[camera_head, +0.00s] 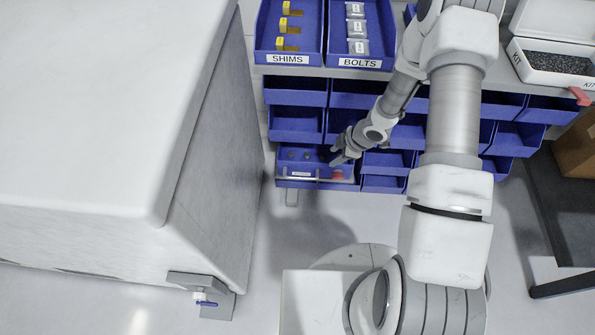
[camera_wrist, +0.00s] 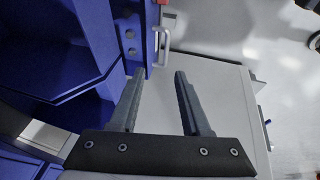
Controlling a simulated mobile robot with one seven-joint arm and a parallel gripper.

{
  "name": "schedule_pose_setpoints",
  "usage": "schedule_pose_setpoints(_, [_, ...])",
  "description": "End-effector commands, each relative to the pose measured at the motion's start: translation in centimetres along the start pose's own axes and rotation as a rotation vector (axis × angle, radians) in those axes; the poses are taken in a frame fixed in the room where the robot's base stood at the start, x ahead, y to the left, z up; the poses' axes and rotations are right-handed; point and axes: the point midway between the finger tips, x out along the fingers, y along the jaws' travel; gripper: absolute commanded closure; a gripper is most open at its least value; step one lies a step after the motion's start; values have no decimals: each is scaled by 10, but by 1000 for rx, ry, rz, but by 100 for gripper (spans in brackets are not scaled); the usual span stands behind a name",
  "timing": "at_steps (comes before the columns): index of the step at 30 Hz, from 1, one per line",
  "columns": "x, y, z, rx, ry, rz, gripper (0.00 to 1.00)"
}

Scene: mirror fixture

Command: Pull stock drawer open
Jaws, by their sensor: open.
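The stock drawer (camera_head: 290,161) is the blue drawer at the lower left of the rack in the head view, with a pale label and a light bar handle (camera_head: 318,180) across its front. A small red patch shows at its right end. In the wrist view the drawer front (camera_wrist: 128,35) is upper centre, with the handle (camera_wrist: 164,45) standing off it. My gripper (camera_head: 337,157) is at the drawer's right side in the head view. In the wrist view my gripper (camera_wrist: 159,74) is open and empty, its fingertips pointing toward the handle, which appears just beyond them.
Blue bins (camera_head: 297,123) fill the rack around the drawer. Trays of shims (camera_head: 288,58) and bolts (camera_head: 360,62) stand on top. A large white block (camera_head: 100,100) stands close on the left. The floor (camera_head: 300,235) before the drawer is clear down to my base.

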Motion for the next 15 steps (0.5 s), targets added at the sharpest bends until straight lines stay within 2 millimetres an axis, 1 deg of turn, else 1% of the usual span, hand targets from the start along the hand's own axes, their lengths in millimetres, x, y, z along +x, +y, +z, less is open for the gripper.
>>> schedule_pose_setpoints(1, [13, -9, 2, -8, 17, -16, 53])
schedule_pose_setpoints(4, [23, -17, 0, -26, 41, -31, 53])
schedule_pose_setpoints(8, [33, -21, -1, -33, 51, -38, 53])
schedule_pose_setpoints(10, [42, -22, -1, -34, 51, -39, 53])
schedule_pose_setpoints(14, [66, -23, -1, -34, 50, -39, 53])
schedule_pose_setpoints(15, [75, -24, -2, -35, 50, -39, 53])
